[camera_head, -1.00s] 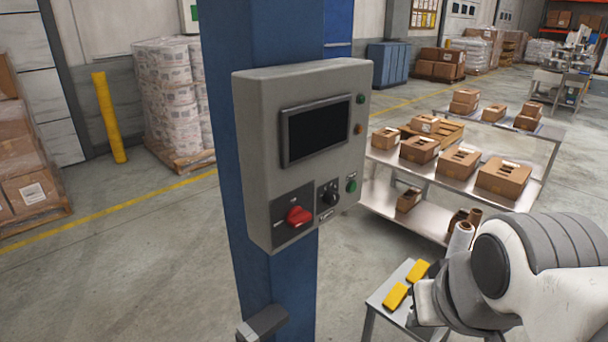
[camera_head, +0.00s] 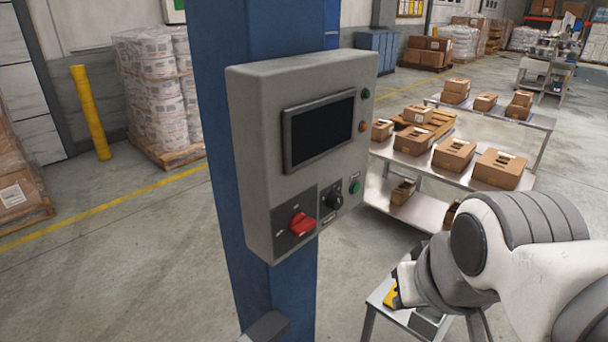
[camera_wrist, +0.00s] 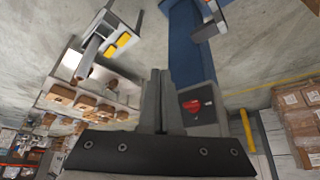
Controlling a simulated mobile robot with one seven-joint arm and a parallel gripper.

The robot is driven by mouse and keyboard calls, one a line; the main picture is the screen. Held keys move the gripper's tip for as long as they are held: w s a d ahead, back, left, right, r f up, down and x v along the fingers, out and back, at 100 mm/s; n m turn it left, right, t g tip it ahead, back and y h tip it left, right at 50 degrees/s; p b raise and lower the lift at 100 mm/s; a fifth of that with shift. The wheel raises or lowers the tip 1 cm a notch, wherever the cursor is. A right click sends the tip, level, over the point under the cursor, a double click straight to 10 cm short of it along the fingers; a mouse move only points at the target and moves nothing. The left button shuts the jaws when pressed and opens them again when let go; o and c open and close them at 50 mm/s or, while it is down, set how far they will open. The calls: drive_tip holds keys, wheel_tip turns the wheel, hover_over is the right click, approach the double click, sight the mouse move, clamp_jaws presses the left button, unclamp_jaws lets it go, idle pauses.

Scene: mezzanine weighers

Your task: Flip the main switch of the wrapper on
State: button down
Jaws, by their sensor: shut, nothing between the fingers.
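The wrapper's grey control box (camera_head: 262,160) is fixed to a blue column (camera_head: 222,90) in the head view. The main switch is a red rotary handle (camera_head: 302,224) on a dark plate at the box's lower left. The red handle also shows in the wrist view (camera_wrist: 193,106), just right of my fingers. My gripper (camera_wrist: 160,72) is shut and empty in the wrist view, apart from the switch. In the head view my arm is at the lower right and the fingertips cannot be made out.
A black knob (camera_head: 333,201) and a green button (camera_head: 355,186) sit right of the switch, below a dark screen (camera_head: 319,131). A steel table (camera_head: 424,165) with several cartons stands behind my arm. A small stand (camera_head: 380,297) is below it. Open floor lies left of the column.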

drive_tip(key=w+a+r+n+g+p, duration=0.1)
drive_tip(key=w+a+r+n+p, duration=0.25)
drive_tip(key=w+r, duration=0.55)
drive_tip(key=n+g+y+p, duration=0.2)
drive_tip(key=n+p, duration=0.3)
drive_tip(key=n, duration=0.1)
hover_over(308, 220)
drive_tip(key=s+d, duration=0.2)
drive_tip(key=d, duration=0.1)
drive_tip(key=shift+s+a+f+m, duration=0.15)
drive_tip(key=shift+s+f+m, duration=0.1)
drive_tip(key=shift+f, duration=0.15)
drive_tip(key=x, duration=0.8)
drive_tip(key=s+x, duration=0.1)
drive_tip(key=x, duration=0.4)
drive_tip(key=shift+f, duration=0.6)
